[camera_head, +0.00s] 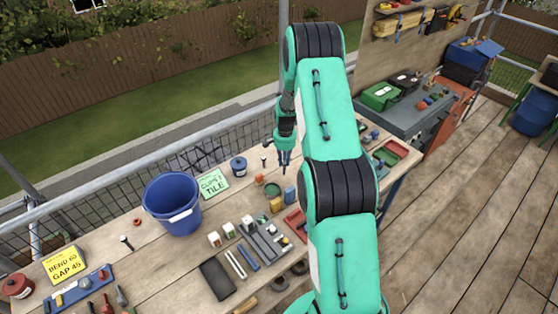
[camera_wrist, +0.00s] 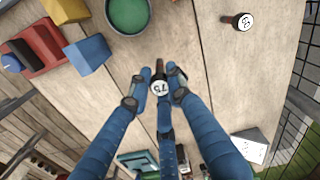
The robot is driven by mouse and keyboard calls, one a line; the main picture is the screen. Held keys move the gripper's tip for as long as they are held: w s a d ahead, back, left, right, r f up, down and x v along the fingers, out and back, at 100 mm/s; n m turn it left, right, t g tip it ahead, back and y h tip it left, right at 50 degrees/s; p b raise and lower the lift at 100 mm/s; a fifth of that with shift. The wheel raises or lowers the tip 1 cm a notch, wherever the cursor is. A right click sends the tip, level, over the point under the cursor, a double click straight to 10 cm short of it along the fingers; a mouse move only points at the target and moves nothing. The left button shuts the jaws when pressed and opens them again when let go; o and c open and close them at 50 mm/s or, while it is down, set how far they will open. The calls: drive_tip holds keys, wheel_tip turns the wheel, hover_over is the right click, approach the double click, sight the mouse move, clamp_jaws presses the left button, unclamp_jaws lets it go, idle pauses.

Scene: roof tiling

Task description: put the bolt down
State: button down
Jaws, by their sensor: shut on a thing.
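My gripper (camera_head: 284,168) is over the far side of the workbench (camera_head: 150,262), pointing down. In the wrist view its blue fingers (camera_wrist: 160,82) are closed around a bolt with a round white head marked 75 (camera_wrist: 160,88). The head faces the camera, and the shank below it is mostly hidden by the fingers. I cannot tell whether its lower end touches the wood. Another bolt (camera_wrist: 238,21), dark with a numbered white head, is apart from the gripper at upper right in the wrist view.
Bare planks lie between the held bolt and the other bolt.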

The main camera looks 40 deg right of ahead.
idle(0.4)
drive_tip(key=w+d, duration=0.4)
drive_tip(key=w, duration=0.3)
drive_tip(key=w+d+f+p, duration=0.1)
drive_tip(key=w+d, duration=0.2)
drive_tip(key=w, duration=0.4)
drive_tip(key=shift+d+f+p, duration=0.3)
drive_tip(key=shift+d, duration=0.1)
drive_tip(key=shift+f, duration=0.15)
drive_tip(key=shift+f+p, duration=0.3)
drive_tip(key=shift+f, duration=1.3)
drive_tip(key=shift+f, duration=0.2)
drive_tip(key=c, duration=1.6)
unclamp_jaws()
drive_tip(key=shift+r, duration=0.2)
